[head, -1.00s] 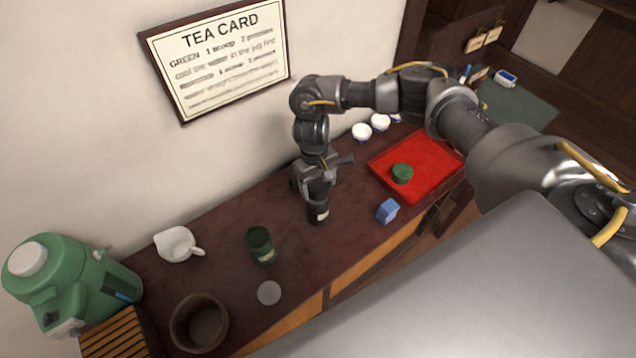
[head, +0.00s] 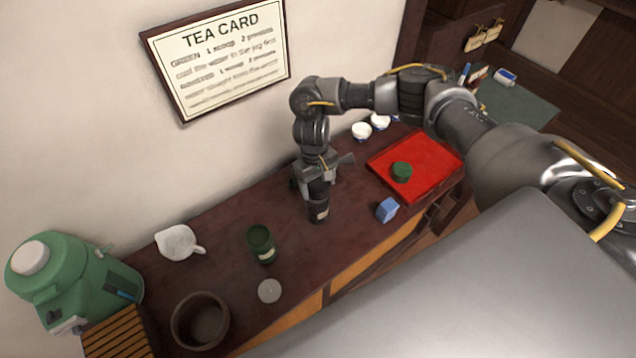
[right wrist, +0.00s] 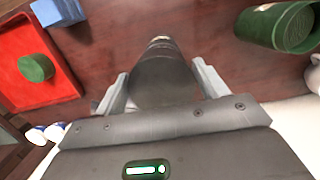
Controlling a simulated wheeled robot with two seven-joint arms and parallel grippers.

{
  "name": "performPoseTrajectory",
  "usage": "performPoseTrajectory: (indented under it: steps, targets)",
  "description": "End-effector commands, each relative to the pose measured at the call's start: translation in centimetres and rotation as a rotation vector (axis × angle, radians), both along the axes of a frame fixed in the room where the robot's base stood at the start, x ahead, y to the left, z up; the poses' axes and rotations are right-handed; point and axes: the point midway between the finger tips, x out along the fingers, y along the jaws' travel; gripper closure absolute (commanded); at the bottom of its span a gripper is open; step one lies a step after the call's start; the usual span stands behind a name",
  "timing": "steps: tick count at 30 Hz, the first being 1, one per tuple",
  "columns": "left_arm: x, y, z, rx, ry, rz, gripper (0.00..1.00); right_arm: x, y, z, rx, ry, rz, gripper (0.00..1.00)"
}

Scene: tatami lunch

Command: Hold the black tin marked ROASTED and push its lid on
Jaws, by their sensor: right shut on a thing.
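The black tin (head: 319,213) stands upright on the dark counter, with a small pale label low on its side. Its upper part is hidden by my right gripper (head: 318,185) in the head view. In the right wrist view the dark tin (right wrist: 163,76) sits between the two fingers of my right gripper (right wrist: 160,90), which is shut on it. I cannot tell from these frames whether the lid is on, and the word on the label is too small to read. My left gripper is out of view.
A green tin (head: 261,244) and a pale disc (head: 269,291) are on the counter to the left, near a white pitcher (head: 177,243) and brown bowl (head: 200,321). A blue block (head: 387,209) and red tray (head: 430,160) with a green lid (head: 401,172) are to the right.

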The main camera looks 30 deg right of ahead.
Motion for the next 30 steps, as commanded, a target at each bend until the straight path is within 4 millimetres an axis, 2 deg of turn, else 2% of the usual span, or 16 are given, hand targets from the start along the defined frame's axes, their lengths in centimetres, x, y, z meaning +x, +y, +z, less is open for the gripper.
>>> performPoseTrajectory:
  steps: [30]
  targets:
    - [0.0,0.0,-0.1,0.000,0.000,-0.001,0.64,0.0,0.0,-1.2,0.001,0.000,0.000,0.47]
